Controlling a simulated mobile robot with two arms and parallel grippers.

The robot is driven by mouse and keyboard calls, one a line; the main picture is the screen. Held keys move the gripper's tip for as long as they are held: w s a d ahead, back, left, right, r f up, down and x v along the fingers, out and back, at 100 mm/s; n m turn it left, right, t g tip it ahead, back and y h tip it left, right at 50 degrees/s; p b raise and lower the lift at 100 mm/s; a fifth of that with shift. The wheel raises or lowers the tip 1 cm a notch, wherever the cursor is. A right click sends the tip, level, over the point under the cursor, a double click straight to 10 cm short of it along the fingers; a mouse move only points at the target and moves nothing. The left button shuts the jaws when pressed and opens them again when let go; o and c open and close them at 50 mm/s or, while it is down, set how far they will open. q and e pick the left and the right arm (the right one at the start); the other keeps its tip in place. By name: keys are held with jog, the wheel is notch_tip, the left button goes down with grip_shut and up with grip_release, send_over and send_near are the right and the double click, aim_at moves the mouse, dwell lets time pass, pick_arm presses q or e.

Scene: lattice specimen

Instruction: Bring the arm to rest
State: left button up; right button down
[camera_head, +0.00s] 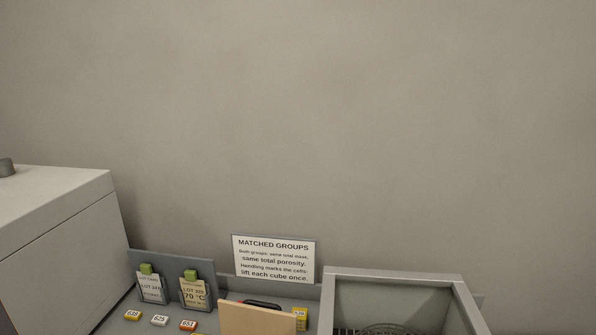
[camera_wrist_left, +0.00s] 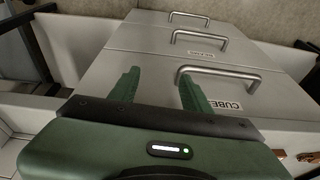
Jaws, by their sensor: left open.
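My left gripper (camera_wrist_left: 158,74) shows in the left wrist view, with two green fingers spread apart and nothing between them. It is in front of a pale cabinet front (camera_wrist_left: 125,45) with several metal bar handles. The nearest handle (camera_wrist_left: 222,71) is close to the right finger; I cannot tell whether they touch. A label beginning "CUBE" (camera_wrist_left: 229,104) sits below that handle. Neither gripper shows in the head view, and my right gripper is not seen at all.
The head view shows a grey box (camera_head: 60,225) at left, a "MATCHED GROUPS" sign (camera_head: 274,258), two clipped lot cards (camera_head: 194,293), small numbered tags (camera_head: 160,320), a tan board (camera_head: 257,319) and an open-topped metal bin (camera_head: 395,274). The wall above is bare.

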pick_arm(q)
notch_tip(320, 180, down, 16)
jog(key=s+b, duration=0.2)
jog(key=s+a+f+g+b, duration=0.1)
jog(key=s+f+b, duration=0.1)
jog(key=s+f, duration=0.7)
jog(key=s+a+f+g+b, duration=0.1)
jog(key=s+a+f+b, duration=0.1)
jog(key=s+f, duration=0.7)
notch_tip(320, 180, down, 7)
jog(key=shift+a+r+b, duration=0.1)
jog(key=shift+a+b, duration=0.05)
jog(key=shift+b, duration=0.65)
